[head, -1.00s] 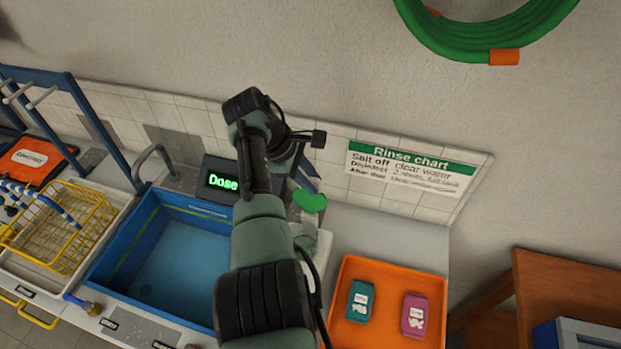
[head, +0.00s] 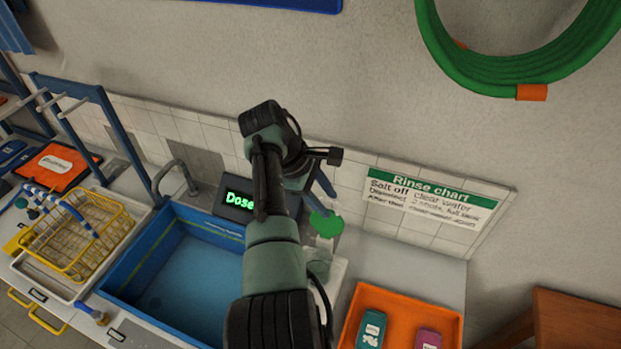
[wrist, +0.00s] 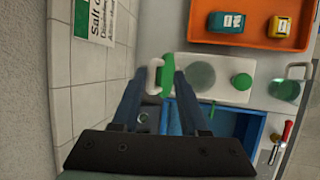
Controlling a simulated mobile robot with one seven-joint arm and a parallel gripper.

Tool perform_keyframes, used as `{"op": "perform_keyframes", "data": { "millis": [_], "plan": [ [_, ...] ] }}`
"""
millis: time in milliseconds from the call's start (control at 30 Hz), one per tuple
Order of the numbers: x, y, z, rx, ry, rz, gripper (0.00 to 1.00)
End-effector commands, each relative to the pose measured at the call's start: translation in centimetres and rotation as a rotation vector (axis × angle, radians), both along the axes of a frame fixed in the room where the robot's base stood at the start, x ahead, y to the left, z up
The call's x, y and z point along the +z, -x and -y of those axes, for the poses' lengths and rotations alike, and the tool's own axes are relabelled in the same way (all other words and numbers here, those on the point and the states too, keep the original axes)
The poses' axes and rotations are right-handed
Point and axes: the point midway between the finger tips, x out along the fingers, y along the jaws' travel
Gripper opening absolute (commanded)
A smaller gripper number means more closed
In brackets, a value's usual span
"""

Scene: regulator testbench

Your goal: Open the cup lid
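The cup's lid is a green disc (head: 326,224) just below my gripper's blue fingertips in the head view. In the wrist view the green lid (wrist: 167,76) shows nearly edge-on, beside the right fingertip. A white loop-shaped piece (wrist: 153,77) sits between it and the left fingertip. My gripper (wrist: 160,78) has its fingers apart; whether either finger touches the lid is unclear. A round see-through cup (wrist: 200,76) stands on a white mat right of the lid. In the head view the cup (head: 319,266) is partly hidden by my arm.
An orange tray (head: 357,322) with two small packs lies to the right. A blue sink (head: 125,272) with a tap is to the left, beside a lit display (head: 239,200). A clear jug (wrist: 287,91) and a green round object (wrist: 241,81) stand near the cup.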

Motion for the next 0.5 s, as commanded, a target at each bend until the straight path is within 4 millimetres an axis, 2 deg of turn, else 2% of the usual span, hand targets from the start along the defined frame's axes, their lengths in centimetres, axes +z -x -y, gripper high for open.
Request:
{"op": "perform_keyframes", "data": {
  "millis": [300,500],
  "plan": [
    [6.1,0.6,-3.2,0.003,-0.001,0.006,0.43],
    [8.7,0.9,-4.3,0.002,0.0,0.004,0.43]
  ]
}}
